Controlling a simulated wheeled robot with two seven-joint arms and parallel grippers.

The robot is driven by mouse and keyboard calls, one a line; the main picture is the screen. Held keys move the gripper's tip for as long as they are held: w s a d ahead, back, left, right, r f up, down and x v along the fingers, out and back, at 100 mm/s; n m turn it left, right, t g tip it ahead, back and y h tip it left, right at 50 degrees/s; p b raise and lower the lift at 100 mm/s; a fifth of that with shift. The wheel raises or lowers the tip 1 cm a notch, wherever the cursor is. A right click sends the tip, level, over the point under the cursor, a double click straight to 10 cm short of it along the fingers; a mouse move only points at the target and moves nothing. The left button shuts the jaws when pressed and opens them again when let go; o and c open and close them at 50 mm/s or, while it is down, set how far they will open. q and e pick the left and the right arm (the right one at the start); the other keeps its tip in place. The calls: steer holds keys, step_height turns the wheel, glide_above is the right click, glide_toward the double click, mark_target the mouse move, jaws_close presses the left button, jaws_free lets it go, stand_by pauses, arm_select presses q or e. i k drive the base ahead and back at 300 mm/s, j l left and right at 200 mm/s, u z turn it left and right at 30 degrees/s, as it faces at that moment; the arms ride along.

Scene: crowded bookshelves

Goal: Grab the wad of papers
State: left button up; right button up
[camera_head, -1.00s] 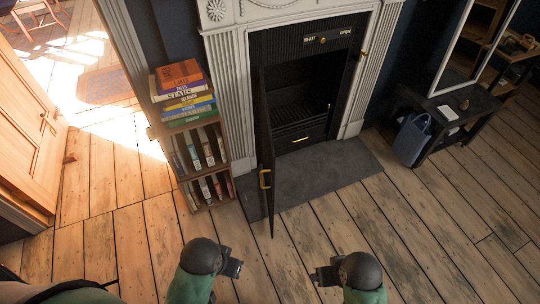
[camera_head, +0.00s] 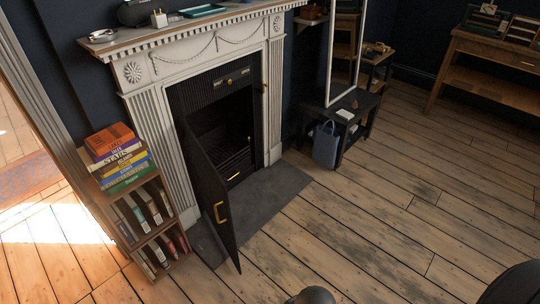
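I cannot make out a wad of papers for certain. A small white flat item (camera_head: 345,114) lies on the low black bench (camera_head: 365,103) right of the fireplace; it may be paper, but it is too small to tell. Pale upright items (camera_head: 521,30) stand on the wooden desk (camera_head: 500,47) at the far right, also unclear. Neither gripper shows; only dark rounded parts of my arms appear at the bottom edge.
The fireplace (camera_head: 188,50) has its black door (camera_head: 213,195) swung open over the grey hearth (camera_head: 275,195). A small bookshelf (camera_head: 170,224) with several stacked books stands on its left. A blue bag (camera_head: 326,145) stands by the bench. The wooden floor (camera_head: 400,225) at right is clear.

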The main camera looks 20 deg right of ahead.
mark_target(343, 114)
steer(key=i+l, duration=0.25)
steer(key=l, duration=0.15)
steer(key=i+l, duration=0.3)
steer(key=i+l+u, duration=0.1)
steer(key=i+l, duration=0.15)
steer(key=l, duration=0.25)
steer(key=i+l, duration=0.25)
steer(key=l, duration=0.2)
steer(key=i+l, duration=0.25)
steer(key=l, duration=0.15)
steer(key=i+l+u, duration=0.1)
steer(key=i+l, duration=0.15)
steer(key=l, duration=0.15)
steer(key=i+l, duration=0.25)
steer(key=l, duration=0.2)
steer(key=i+l, duration=0.25)
steer(key=l, duration=0.2)
steer(key=u, duration=0.05)
